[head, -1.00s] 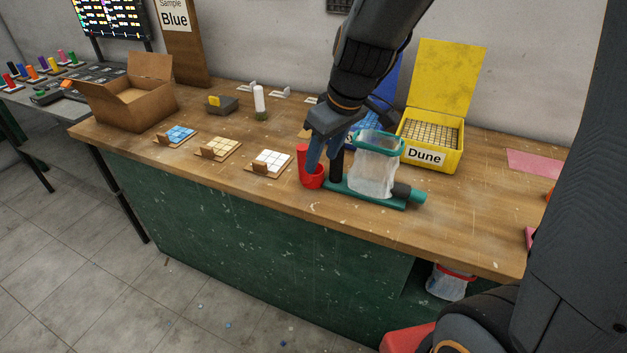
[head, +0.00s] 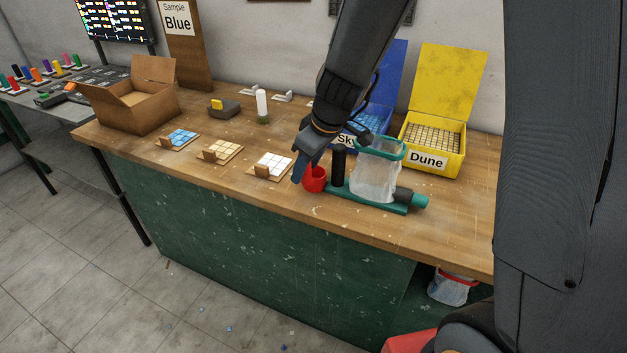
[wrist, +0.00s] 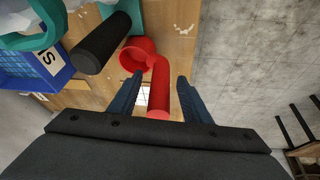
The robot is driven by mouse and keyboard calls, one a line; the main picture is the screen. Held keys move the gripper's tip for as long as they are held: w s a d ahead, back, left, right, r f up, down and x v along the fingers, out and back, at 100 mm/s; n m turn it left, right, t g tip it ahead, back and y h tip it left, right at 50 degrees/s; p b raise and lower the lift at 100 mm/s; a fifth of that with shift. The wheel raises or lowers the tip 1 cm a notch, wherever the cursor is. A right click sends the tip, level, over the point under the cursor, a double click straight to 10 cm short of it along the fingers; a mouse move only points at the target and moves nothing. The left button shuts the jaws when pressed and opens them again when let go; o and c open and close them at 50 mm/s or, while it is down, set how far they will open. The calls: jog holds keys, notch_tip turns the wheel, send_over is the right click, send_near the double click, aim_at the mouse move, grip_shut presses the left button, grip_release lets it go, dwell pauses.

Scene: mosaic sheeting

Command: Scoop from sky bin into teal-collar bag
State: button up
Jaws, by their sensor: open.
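The red scoop (head: 315,180) stands on the bench beside the teal bag stand. In the wrist view its red handle (wrist: 160,92) lies between the two blue fingers of my gripper (wrist: 157,90), with gaps on both sides. My gripper (head: 298,170) is open at the scoop in the head view and hides its handle there. The blue sky bin (head: 348,140) is behind the stand, lid up, holding blue tiles, partly hidden by my arm. The clear teal-collar bag (head: 375,175) hangs upright on the stand; its teal collar shows in the wrist view (wrist: 40,38).
The yellow Dune bin (head: 425,160) stands right of the sky bin. A black post (head: 338,165) rises beside the scoop. Sample tile boards (head: 270,166) lie to the left, with a cardboard box (head: 135,108) beyond. The bench's front edge is close to the scoop.

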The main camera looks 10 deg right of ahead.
jog(key=shift+w+a+f, duration=0.1)
jog(key=shift+f, duration=0.25)
grip_shut()
jog(key=shift+r, duration=0.1)
